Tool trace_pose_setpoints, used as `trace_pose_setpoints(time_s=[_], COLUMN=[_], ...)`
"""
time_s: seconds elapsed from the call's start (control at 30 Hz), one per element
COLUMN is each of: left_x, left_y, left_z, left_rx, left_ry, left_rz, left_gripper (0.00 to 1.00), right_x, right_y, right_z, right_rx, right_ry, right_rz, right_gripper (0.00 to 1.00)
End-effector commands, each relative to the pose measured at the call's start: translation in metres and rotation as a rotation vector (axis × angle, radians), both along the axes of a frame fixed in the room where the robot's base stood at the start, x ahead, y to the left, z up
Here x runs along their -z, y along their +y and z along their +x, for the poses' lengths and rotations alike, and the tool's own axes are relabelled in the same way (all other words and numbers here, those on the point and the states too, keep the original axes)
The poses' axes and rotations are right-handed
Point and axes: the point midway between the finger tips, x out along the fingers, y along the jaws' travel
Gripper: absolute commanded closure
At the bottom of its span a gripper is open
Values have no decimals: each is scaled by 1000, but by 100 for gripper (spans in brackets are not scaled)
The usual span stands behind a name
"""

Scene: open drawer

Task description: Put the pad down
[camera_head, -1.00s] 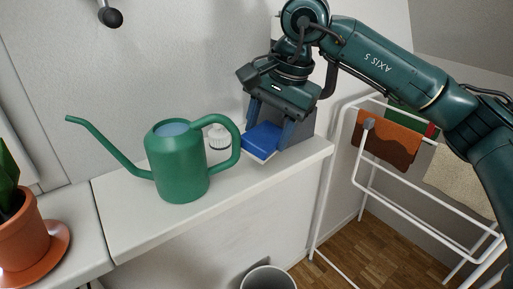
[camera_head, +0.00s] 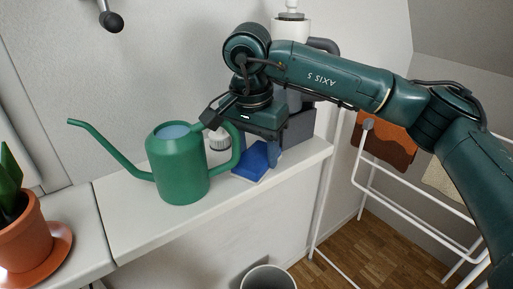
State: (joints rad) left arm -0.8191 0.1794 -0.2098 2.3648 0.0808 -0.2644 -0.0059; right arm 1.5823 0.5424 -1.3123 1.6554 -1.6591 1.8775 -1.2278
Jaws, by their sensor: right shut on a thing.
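The pad (camera_head: 252,164) is blue on top with a pale lower layer. It is low at the white shelf (camera_head: 150,226), just right of the green watering can (camera_head: 180,172); whether it touches the shelf I cannot tell. My right gripper (camera_head: 258,150) points down over the pad and is shut on it; its body and arm hide the far part of the pad and one fingertip. My left gripper is not in view.
A white-capped container (camera_head: 218,139) is behind the can's handle. A drying rack (camera_head: 372,185) is at right, a potted plant (camera_head: 22,235) at left.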

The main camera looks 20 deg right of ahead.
Motion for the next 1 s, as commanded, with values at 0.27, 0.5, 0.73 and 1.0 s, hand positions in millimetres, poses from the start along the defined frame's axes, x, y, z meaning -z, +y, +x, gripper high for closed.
trace_pose_setpoints(time_s=[0.27,0.5,0.73,1.0], left_x=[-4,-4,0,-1], left_y=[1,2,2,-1], left_z=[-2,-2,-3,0], left_rx=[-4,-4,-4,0], left_ry=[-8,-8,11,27], left_rz=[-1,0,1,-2], left_gripper=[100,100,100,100], right_x=[2,1,-19,-78], right_y=[0,0,1,7], right_z=[0,0,-1,-6], right_rx=[0,0,1,0], right_ry=[0,1,-3,-4], right_rz=[0,1,1,2], right_gripper=[29,26,26,26])
